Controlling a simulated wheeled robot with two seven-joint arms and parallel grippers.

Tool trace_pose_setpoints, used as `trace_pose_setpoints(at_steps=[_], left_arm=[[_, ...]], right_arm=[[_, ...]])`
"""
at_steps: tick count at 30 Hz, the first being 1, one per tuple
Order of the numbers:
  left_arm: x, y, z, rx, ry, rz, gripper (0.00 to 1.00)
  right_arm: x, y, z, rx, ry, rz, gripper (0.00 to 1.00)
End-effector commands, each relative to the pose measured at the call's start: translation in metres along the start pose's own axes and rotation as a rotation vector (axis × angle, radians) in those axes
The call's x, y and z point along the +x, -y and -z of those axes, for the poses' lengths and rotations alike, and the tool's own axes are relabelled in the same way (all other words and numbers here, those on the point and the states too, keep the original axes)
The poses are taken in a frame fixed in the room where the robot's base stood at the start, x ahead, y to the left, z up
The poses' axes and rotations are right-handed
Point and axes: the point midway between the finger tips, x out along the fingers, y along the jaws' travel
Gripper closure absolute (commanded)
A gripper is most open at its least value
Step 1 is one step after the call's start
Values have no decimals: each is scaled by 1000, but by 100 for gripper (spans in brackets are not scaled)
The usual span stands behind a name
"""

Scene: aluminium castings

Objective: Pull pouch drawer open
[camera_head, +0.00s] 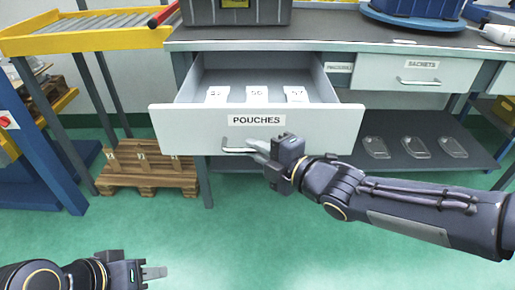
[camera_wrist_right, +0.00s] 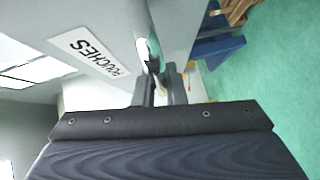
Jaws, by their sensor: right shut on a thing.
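The drawer labelled POUCHES (camera_head: 330,128) stands pulled out from the workbench, and its inside shows. Several white pouches (camera_head: 256,95) with numbers lie in it. My right gripper (camera_head: 250,147) is shut on the drawer's handle (camera_head: 232,150), low on the front panel. In the right wrist view the two fingers (camera_wrist_right: 163,85) close around the handle, beside the POUCHES label (camera_wrist_right: 88,52). My left gripper (camera_head: 153,272) is low at the left, over the green floor, away from the drawer. Whether its fingers are apart is unclear.
A shut drawer labelled SACHETS (camera_head: 425,78) is at the right. A lower shelf (camera_head: 400,165) holds clear trays. A wooden pallet (camera_head: 145,175) lies on the floor at the left, near a blue post (camera_head: 60,175). The floor before the drawer is free.

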Motion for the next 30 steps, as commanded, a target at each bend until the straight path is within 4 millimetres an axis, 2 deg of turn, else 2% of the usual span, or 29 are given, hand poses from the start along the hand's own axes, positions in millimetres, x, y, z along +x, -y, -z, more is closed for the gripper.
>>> trace_pose_setpoints(at_steps=[9, 10, 15, 24, 30], left_arm=[[0, 0, 0, 0, 0, 0, 64], [0, 0, 0, 0, 0, 0, 64], [0, 0, 0, 0, 0, 0, 64], [-2, -1, 1, 0, 0, 0, 64], [-13, -6, 6, 0, 0, 0, 64]], right_arm=[[0, 1, 0, 2, 2, 3, 100], [0, 1, 0, 2, 2, 3, 87], [0, 1, 0, 1, 1, 2, 67], [-3, -1, 0, 0, 2, 0, 67], [-32, -4, -1, 1, 5, 0, 67]])
